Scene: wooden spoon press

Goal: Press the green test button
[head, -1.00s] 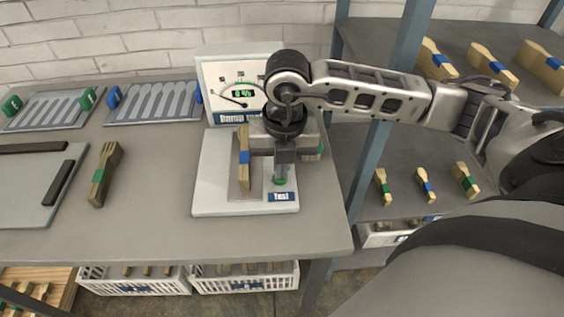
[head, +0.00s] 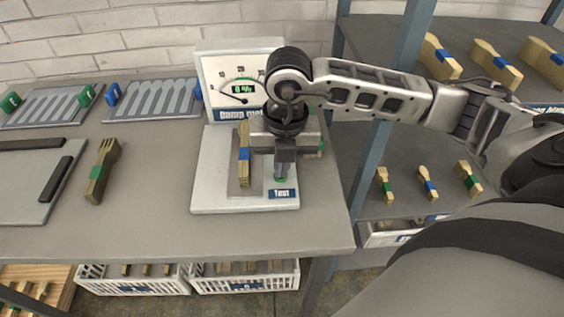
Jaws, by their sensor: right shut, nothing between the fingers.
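The green test button (head: 281,180) shows as a small patch of green just above the blue "Test" label (head: 282,194) on the white base plate (head: 220,202) of the damp meter. My right gripper (head: 282,176) points down over the button, with its fingers shut and empty. Its tips are at or just above the button and cover most of it; I cannot tell if they touch. A wooden utensil with a blue band (head: 244,155) lies on the plate, left of the gripper. The meter's dial face (head: 225,72) stands behind, partly hidden by my right arm. My left gripper is not in view.
A wooden fork with a green band (head: 98,175) lies on the grey table (head: 150,225). Slotted trays (head: 150,117) stand at the back left. A blue shelf post (head: 384,130) rises behind my right arm, with utensils on shelves at the right.

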